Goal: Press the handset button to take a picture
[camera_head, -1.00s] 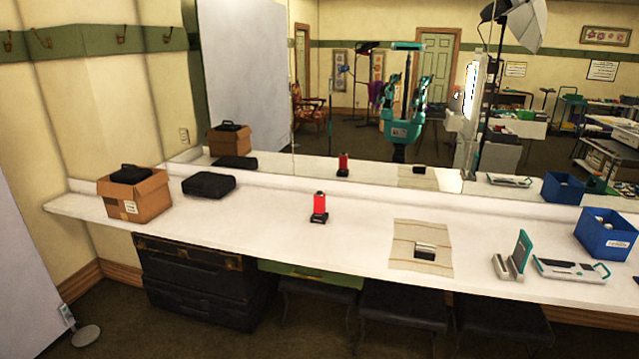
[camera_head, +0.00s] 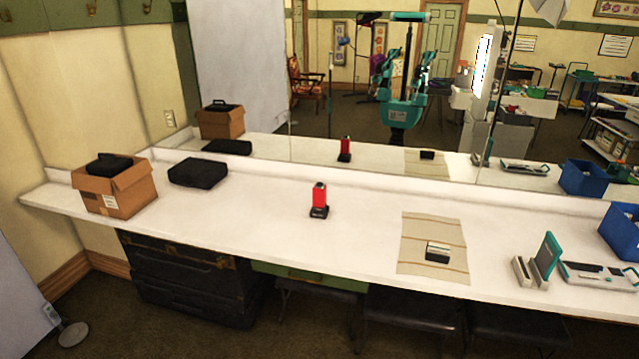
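A red upright device in a black base (camera_head: 319,199) stands near the middle of the white counter. It looks like the handset, but no button can be made out at this size. Its reflection shows in the mirror behind it. A small black-and-white block (camera_head: 437,252) lies on a beige striped mat (camera_head: 418,226) to its right; I cannot tell what it is. Neither of my grippers shows directly in the head view. My teal body and raised arms appear only as a reflection in the mirror, too small to read the fingers.
The white counter (camera_head: 260,208) is clear around the red device. An open cardboard box (camera_head: 122,198) and a black case (camera_head: 198,173) are left. A teal-edged panel in a stand (camera_head: 546,258), a flat device and a blue bin (camera_head: 620,236) are right. Dark stools sit beneath.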

